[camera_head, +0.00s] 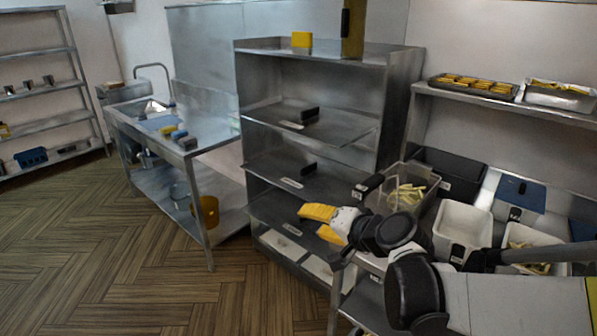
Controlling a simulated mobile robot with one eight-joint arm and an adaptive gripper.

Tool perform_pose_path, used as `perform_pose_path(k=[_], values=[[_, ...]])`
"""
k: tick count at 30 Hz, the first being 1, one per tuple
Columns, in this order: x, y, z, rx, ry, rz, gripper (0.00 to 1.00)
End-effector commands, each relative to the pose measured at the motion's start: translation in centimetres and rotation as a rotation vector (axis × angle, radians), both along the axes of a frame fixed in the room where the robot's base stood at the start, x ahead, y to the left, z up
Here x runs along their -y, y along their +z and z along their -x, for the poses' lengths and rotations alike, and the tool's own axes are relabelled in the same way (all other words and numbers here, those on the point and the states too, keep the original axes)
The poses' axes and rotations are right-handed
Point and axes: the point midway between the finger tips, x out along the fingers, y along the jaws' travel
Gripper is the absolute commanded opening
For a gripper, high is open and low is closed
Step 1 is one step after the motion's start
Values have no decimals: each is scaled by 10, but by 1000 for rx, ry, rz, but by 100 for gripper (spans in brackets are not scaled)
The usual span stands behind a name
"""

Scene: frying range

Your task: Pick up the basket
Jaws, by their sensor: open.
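A clear-sided basket (376,200) with pale fries in it stands on the right-hand counter, with a black handle (368,186) sticking out at its left. My gripper (311,223) has yellow fingers that are apart with nothing visible between them. It points left and is in front of the steel shelf unit, below and left of the basket in the picture. I see no contact between gripper and basket. My wrist is in front of the counter edge below the basket.
A steel shelf unit (388,110) stands behind my gripper. White bins (462,226) and a black bin (452,172) crowd the counter to the right. A shelf above holds a dark tray (472,88). A steel sink table (190,150) stands left. The wooden floor at left is clear.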

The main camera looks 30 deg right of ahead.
Motion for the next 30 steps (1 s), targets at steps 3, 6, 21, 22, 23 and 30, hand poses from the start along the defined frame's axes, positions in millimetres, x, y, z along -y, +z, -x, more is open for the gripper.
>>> perform_pose_path(k=[3, 6, 21, 22, 23, 30], values=[[77, 6, -9, 155, -191, -184, 47], [135, 12, -1, 287, -324, -314, 47], [216, 17, 0, 481, -489, -482, 47], [218, 17, -5, 479, -488, -481, 47], [219, 17, -10, 479, -488, -481, 47], [225, 15, -39, 479, -489, -481, 47]])
